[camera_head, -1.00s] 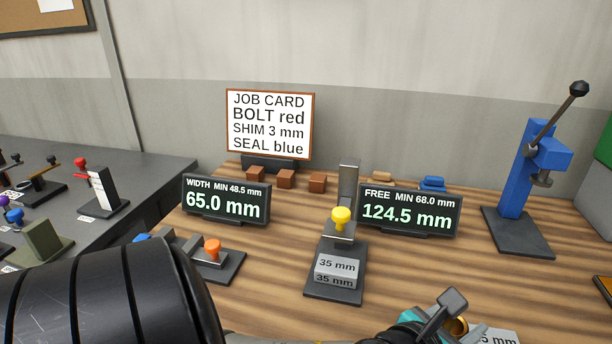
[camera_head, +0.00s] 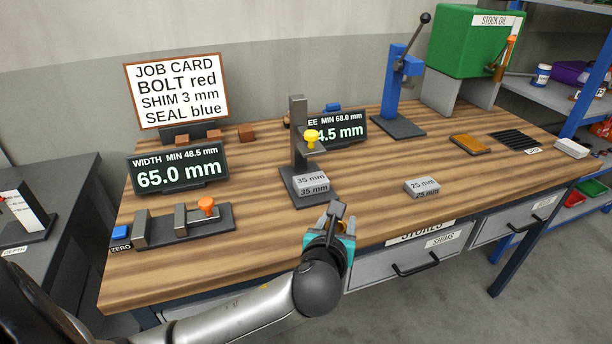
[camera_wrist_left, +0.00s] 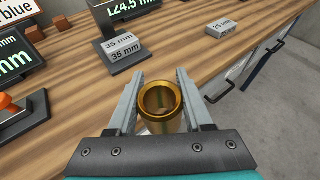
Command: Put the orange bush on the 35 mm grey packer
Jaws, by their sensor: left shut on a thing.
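The orange bush (camera_wrist_left: 160,101), a hollow gold-orange cylinder, sits upright between the two grey fingers of my left gripper (camera_wrist_left: 158,88) in the left wrist view. In the head view my left gripper (camera_head: 333,212) is shut on it over the front edge of the bench, and the fingers mostly hide the bush. The 35 mm grey packer (camera_head: 312,183) rests on the dark base of the gauge with the yellow knob. It also shows in the left wrist view (camera_wrist_left: 120,48), ahead and to the left of the bush, apart from it. My right gripper is not in view.
The gauge's post and yellow knob (camera_head: 311,137) stand behind the packer. A 25 mm packer (camera_head: 422,187) lies to the right. The width gauge with an orange knob (camera_head: 206,205) is at the left. A blue press (camera_head: 396,85) stands at the back. Bare wood lies between.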

